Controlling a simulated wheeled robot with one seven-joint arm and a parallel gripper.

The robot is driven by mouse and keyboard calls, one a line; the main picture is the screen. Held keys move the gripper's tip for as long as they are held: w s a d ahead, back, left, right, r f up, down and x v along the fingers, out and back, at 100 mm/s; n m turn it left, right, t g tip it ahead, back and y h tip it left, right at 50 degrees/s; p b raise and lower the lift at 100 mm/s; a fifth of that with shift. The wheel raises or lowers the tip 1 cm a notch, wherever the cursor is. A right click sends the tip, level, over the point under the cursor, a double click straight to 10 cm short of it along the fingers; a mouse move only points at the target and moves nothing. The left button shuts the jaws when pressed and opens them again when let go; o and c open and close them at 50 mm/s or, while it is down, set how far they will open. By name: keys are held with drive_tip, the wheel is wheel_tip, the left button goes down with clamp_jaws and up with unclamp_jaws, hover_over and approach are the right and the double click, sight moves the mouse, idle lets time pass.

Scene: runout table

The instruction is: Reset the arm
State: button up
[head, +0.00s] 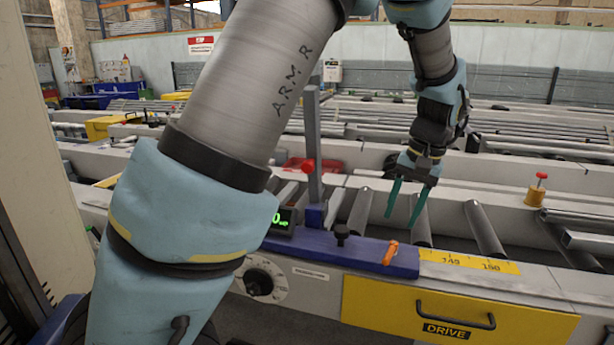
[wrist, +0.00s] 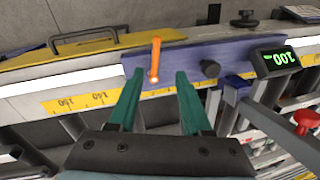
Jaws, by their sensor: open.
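My gripper (head: 408,205) hangs from my arm above the rollers of the runout table, with its two green fingers apart and nothing between them. In the wrist view the open fingers (wrist: 157,100) point toward the blue stop plate (wrist: 207,58). An orange lever (wrist: 155,60) on that plate shows just beyond the fingertips. In the head view the orange lever (head: 390,253) sits on the blue plate (head: 345,250), nearer the front edge than my fingers. I cannot tell the exact gap. My arm's upper links cover much of the left of the head view.
A grey upright post (head: 314,150) with a red knob (head: 308,166) stands left of my gripper. A green-lit display (head: 283,221) sits beside it. A yellow DRIVE drawer (head: 455,312) with a black handle is in front. A brass piece with a red top (head: 537,190) stands right.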

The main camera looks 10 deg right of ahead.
drive_tip(key=w+a+n, duration=0.2)
drive_tip(key=w+a, duration=0.1)
drive_tip(key=a, duration=0.8)
drive_tip(key=s+a+f+n+h, duration=0.1)
drive_tip(key=s+a+n, duration=0.1)
drive_tip(key=a, duration=0.9)
drive_tip(key=s+a+f+n+h, duration=0.1)
drive_tip(key=s+a+f+n, duration=0.1)
drive_tip(key=a, duration=0.9)
drive_tip(key=shift+s+a+f, duration=0.3)
drive_tip(key=shift+s, duration=0.45)
